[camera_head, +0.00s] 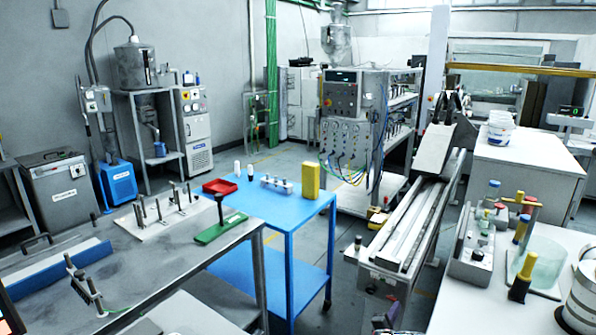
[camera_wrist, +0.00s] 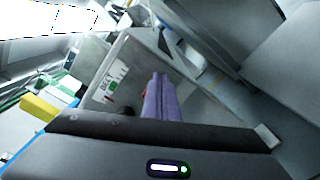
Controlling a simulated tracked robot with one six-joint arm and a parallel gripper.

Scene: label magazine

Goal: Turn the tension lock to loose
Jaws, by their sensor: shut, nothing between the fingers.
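In the wrist view, my gripper (camera_wrist: 160,77) reaches up from the dark bar at the bottom, its two purple fingers together and empty. Behind the fingers stands a grey panel (camera_wrist: 130,58) with a white label (camera_wrist: 106,88). The label has dark lettering, which looks like "BELT", and a green mark. A dark round shape, partly hidden by the bar, shows just left of the fingers; I cannot tell what it is. I cannot make out the tension lock for sure in either view. My gripper does not show in the head view.
In the head view, a blue table (camera_head: 265,203) holds a red tray (camera_head: 220,187) and a yellow block (camera_head: 311,180). A grey bench (camera_head: 140,270) stands left. A long rail machine (camera_head: 410,225) and a white table with a glass jar (camera_head: 541,262) stand right. Open floor lies between.

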